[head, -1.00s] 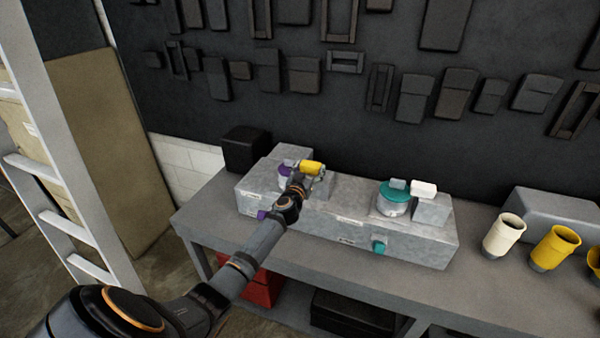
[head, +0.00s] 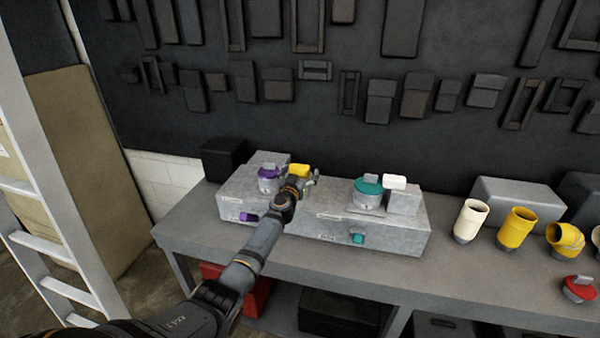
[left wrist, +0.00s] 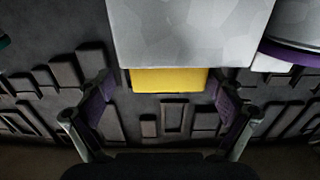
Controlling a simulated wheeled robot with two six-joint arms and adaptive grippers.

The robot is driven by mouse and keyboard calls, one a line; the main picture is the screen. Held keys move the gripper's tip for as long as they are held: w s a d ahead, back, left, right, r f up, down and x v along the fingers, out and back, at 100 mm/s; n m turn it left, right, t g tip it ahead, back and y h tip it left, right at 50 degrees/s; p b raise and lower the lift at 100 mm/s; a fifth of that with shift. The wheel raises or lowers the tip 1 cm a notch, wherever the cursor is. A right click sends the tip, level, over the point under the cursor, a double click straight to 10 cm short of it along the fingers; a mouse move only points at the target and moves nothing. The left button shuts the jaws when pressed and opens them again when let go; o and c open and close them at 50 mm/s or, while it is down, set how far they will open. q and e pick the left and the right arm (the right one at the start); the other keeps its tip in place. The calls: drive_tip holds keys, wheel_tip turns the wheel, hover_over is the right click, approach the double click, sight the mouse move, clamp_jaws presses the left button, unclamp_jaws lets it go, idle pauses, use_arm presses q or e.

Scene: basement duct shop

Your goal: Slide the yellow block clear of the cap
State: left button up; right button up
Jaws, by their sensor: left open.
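The yellow block (head: 299,169) is at the top of a grey pedestal on the left half of the metal housing (head: 330,237). My left gripper (head: 302,182) hides part of it in the head view. The purple cap (head: 269,173) sits just left of the block, with a grey tab on top. In the left wrist view the yellow block (left wrist: 169,80) lies against the grey pedestal (left wrist: 190,35), between my open left fingers (left wrist: 163,108), with gaps on both sides. The purple cap's rim (left wrist: 292,53) shows at upper right there. My right gripper is out of view.
A teal cap (head: 369,186) and a white block (head: 394,181) on a pedestal stand on the housing's right half. A black box (head: 224,158) is behind left. Several cups, including a yellow one (head: 517,228), stand on the bench's right. A wall of dark pieces rises behind.

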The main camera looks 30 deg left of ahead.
use_arm(q)
drive_tip(key=shift+s+a+r, duration=0.1)
drive_tip(key=shift+a, duration=0.05)
drive_tip(key=shift+s, duration=0.15)
drive_tip(key=v, duration=1.1)
drive_tip(key=shift+s+d, duration=0.25)
drive_tip(key=shift+s, duration=0.1)
